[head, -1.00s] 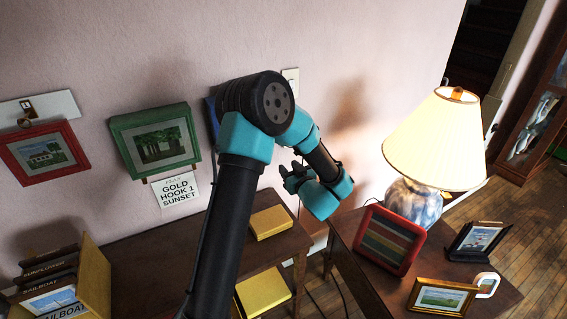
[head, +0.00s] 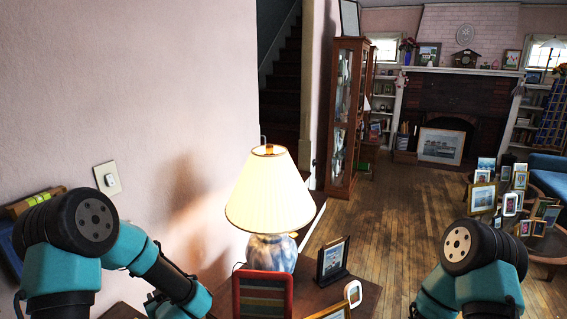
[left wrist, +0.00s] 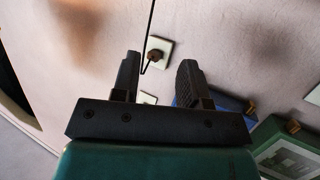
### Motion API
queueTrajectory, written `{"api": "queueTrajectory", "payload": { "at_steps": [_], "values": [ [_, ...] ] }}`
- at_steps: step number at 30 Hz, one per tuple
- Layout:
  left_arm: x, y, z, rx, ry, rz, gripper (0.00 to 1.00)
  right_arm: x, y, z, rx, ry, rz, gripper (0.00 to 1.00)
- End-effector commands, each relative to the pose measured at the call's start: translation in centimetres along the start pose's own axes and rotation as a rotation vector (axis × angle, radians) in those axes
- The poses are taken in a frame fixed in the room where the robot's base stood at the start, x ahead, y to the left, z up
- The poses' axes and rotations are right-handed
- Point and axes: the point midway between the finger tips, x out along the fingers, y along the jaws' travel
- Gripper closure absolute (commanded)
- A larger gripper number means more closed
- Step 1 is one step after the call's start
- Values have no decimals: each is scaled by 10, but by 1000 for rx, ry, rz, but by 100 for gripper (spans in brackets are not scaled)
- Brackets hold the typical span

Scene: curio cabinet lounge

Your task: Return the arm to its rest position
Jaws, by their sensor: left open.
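My left arm bends at the lower left of the head view, close to the pink wall. Its gripper (head: 155,301) is only partly in the picture, low near the bottom edge. In the left wrist view the left gripper (left wrist: 158,82) has its two dark fingers apart, with nothing between them. Behind the fingers are the wall and a wall outlet (left wrist: 158,52) with a plug and a dark cord. My right arm shows at the lower right of the head view; its gripper is out of the picture.
A lit lamp (head: 270,192), a red-framed striped panel (head: 262,296) and a dark-framed picture (head: 333,262) stand on the side table right of my left arm. A green frame (left wrist: 290,150) hangs in the wrist view. Wooden floor (head: 400,215) lies open beyond.

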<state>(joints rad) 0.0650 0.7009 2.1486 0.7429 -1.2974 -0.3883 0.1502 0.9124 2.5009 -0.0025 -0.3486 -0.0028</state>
Motion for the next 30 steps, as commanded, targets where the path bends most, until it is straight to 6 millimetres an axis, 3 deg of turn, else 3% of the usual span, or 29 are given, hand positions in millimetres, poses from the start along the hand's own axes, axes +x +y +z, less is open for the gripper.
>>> {"api": "queueTrajectory", "payload": {
  "at_steps": [1, 3, 8, 15, 18, 21, 30],
  "values": [
    [-7, 6, 28, 13, -90, 78, 60, 0, 0, 0, 0, 0, 0, 60],
    [-19, 15, 65, 26, -222, 183, 60, 0, 0, 0, 0, 0, 0, 60],
    [-60, 20, 144, 74, -540, 370, 60, 0, 0, 0, 0, 0, 0, 60],
    [-141, -8, 239, 205, -1016, 541, 60, 0, 0, 0, 0, 0, 0, 60],
    [-172, -26, 263, 264, -1181, 584, 60, 0, 0, 0, 0, 0, 0, 60],
    [-193, -38, 276, 306, -1285, 609, 60, 0, 0, 0, 0, 0, 0, 60],
    [-201, -44, 280, 325, -1329, 619, 60, 0, 0, 0, 0, 0, 0, 60]
  ]
}}
